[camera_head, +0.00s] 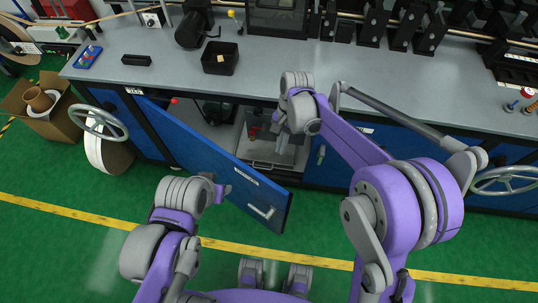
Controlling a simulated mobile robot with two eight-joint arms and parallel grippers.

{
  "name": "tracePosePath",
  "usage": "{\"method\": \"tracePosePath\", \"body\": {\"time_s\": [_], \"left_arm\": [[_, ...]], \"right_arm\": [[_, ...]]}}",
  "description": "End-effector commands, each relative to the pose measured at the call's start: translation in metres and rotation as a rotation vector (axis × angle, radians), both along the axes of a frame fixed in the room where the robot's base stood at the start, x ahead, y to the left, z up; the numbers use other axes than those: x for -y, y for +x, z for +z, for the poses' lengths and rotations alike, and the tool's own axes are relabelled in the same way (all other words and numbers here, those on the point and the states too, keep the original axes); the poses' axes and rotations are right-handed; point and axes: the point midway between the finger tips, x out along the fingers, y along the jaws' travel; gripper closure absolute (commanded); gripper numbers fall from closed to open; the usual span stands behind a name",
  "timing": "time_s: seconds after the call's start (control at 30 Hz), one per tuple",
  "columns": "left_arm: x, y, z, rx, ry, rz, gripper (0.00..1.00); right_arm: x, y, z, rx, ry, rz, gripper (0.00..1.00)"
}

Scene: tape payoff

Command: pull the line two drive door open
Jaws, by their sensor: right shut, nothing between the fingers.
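A blue cabinet door (215,160) under the bench stands swung out toward me, hinged at its left side. It bears a small white label (246,177), too small to read, and a pale bar handle (262,212) near its free end. My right gripper (280,142) is shut and empty in front of the open cabinet bay, beyond the door and apart from its handle. My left gripper (222,190) is mostly hidden behind its own wrist, close to the door's near face; its jaws and any contact cannot be made out.
The open bay holds a grey drawer or tray (273,160). The grey bench top (280,75) carries a black bin (220,58). A handwheel (99,122) and a cardboard box (45,118) stand at left, another handwheel (503,180) at right. Green floor (60,240) is clear in front.

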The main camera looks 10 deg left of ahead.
Motion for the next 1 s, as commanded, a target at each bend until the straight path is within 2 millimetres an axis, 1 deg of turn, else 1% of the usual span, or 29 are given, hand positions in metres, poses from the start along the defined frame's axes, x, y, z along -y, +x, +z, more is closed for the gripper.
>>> {"method": "tracePosePath", "body": {"time_s": [0.17, 0.5, 0.53, 0.6, 0.73, 0.83, 1.0], "left_arm": [[0.000, -0.001, -0.003, -0.002, 0.000, 0.000, 0.50], [0.000, -0.002, -0.005, -0.002, 0.000, 0.000, 0.50], [0.000, -0.001, -0.005, -0.002, 0.000, 0.000, 0.50], [0.000, -0.001, -0.002, -0.001, 0.000, 0.000, 0.50], [0.000, 0.000, 0.000, 0.000, 0.000, 0.000, 0.50], [0.000, 0.000, 0.001, 0.000, 0.000, 0.000, 0.50], [0.000, 0.000, 0.001, 0.000, 0.000, 0.000, 0.50]], "right_arm": [[-0.002, -0.006, -0.026, 0.000, 0.000, 0.001, 1.00], [-0.010, -0.022, -0.095, 0.001, 0.001, 0.001, 1.00], [-0.011, -0.025, -0.098, 0.002, 0.001, 0.002, 1.00], [-0.017, -0.037, -0.094, 0.002, 0.002, 0.005, 1.00], [-0.024, -0.050, -0.094, 0.003, 0.001, 0.004, 1.00], [-0.026, -0.056, -0.094, 0.003, 0.001, 0.003, 1.00], [-0.027, -0.058, -0.094, 0.003, 0.001, 0.000, 1.00]]}}
